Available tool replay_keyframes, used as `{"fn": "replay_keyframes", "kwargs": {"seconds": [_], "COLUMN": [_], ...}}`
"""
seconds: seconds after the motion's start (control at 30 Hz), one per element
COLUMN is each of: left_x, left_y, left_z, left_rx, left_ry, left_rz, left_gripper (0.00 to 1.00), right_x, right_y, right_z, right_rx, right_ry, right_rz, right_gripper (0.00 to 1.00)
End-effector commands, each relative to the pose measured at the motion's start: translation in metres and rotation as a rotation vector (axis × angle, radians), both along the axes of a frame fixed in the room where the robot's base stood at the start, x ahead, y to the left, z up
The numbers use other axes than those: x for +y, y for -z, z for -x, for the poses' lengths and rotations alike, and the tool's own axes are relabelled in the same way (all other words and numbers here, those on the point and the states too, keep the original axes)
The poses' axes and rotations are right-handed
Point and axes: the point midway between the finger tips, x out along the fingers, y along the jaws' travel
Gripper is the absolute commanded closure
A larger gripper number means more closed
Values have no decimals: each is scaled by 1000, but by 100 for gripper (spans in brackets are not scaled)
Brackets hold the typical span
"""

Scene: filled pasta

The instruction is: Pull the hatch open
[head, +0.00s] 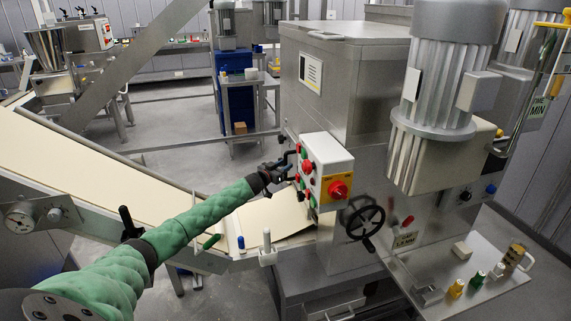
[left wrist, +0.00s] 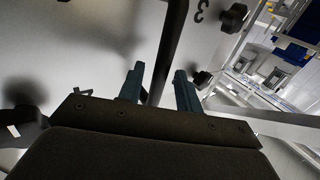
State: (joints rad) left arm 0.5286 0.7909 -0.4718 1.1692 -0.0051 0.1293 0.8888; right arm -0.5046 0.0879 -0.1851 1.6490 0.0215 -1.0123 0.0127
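My left gripper (head: 275,172), at the end of my green-sleeved arm, is at the left face of the steel machine, beside the control box. In the left wrist view its two fingers (left wrist: 160,88) stand apart. A dark bar (left wrist: 168,45), which looks like a handle, runs between them in that view; I cannot tell whether they touch it. Behind the bar is a pale panel (left wrist: 90,35) marked with a 3, perhaps the hatch; its edges and whether it is open are unclear. In the head view this face is mostly hidden. My right gripper is not in view.
The control box (head: 325,168) with coloured buttons and a red knob is close to my left gripper. A black handwheel (head: 361,219) sits below it. The conveyor (head: 90,165) runs under my left arm. Black knobs (left wrist: 233,17) stick out near the panel.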

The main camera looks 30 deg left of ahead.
Motion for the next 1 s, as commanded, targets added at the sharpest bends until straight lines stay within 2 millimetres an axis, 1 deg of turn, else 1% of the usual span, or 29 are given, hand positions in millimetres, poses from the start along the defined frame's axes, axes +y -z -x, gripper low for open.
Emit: {"fn": "replay_keyframes", "kwargs": {"seconds": [0.1, 0.2, 0.57, 0.67, 0.73, 0.77, 1.0], "left_x": [-1, -2, -2, -2, -2, -2, -1], "left_y": [-1, 0, 0, 0, 0, 0, 0], "left_z": [-9, -13, -16, -15, -15, -15, -15], "left_rx": [-1, 0, 0, 0, 0, 0, 1], "left_ry": [0, 1, 1, 1, 1, 1, 1], "left_rz": [1, 0, -1, -1, -1, -1, -1], "left_gripper": [65, 65, 65, 83, 97, 100, 100], "right_x": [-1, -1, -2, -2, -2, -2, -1], "right_y": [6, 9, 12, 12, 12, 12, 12], "right_z": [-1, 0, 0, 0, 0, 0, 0], "right_rx": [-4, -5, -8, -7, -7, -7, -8], "right_ry": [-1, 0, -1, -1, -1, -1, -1], "right_rz": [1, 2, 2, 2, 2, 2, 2], "right_gripper": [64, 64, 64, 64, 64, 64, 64]}}
